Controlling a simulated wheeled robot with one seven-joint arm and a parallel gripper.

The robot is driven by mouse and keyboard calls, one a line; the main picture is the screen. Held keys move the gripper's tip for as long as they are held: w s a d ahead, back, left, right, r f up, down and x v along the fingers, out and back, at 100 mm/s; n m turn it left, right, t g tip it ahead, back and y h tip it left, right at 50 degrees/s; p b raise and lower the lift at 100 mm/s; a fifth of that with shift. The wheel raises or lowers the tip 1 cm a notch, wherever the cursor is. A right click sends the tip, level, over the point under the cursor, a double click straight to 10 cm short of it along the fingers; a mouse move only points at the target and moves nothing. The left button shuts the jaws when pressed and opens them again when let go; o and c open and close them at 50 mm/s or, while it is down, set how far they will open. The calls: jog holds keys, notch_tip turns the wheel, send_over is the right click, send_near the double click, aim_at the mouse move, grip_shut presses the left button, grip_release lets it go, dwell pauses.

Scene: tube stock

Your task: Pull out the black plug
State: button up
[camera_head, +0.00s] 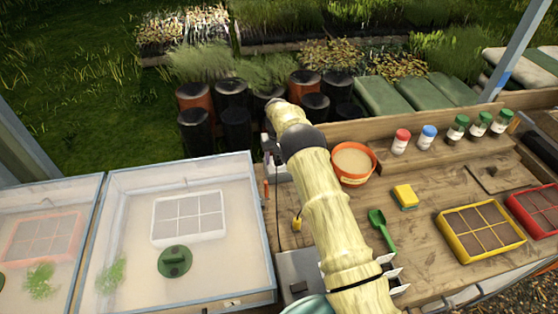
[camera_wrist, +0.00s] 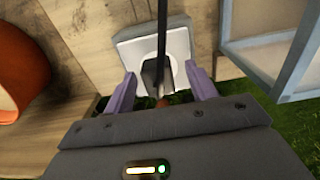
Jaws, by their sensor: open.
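The black plug (camera_wrist: 152,74) sits at a white socket plate (camera_wrist: 182,46), with a dark cable (camera_wrist: 162,22) running up from it in the wrist view. My gripper (camera_wrist: 160,71) is open, with its two purple fingers on either side of the plug. I see a gap between each finger and the plug, so neither seems to touch it. In the head view my arm covers most of this spot. Only part of the pale socket housing (camera_head: 281,186) shows there, and the plug cannot be made out.
An orange-rimmed pot (camera_head: 353,179) stands right of my arm; its side (camera_wrist: 18,75) shows at left in the wrist view. A glazed frame (camera_head: 262,222) stands left of the socket. A yellow sponge (camera_head: 405,195) and green trowel (camera_head: 380,226) lie on the bench.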

aim_at(277, 156)
jog(key=shift+w+d, duration=0.15)
jog(key=shift+d, duration=0.1)
dwell(0.3)
jog(key=shift+a, duration=0.4)
jog(key=shift+d, duration=0.2)
jog(key=c, duration=0.5)
jog(key=shift+a, duration=0.25)
grip_shut()
jog(key=shift+d+r, duration=0.2)
jog(key=shift+r, duration=0.95)
jog(key=shift+a+r+p, duration=0.1)
jog(key=shift+r+p, duration=0.75)
jog(key=shift+r, duration=0.55)
jog(key=shift+a+r+p, duration=0.1)
jog(key=shift+r+p, duration=0.25)
jog(key=shift+r, duration=0.1)
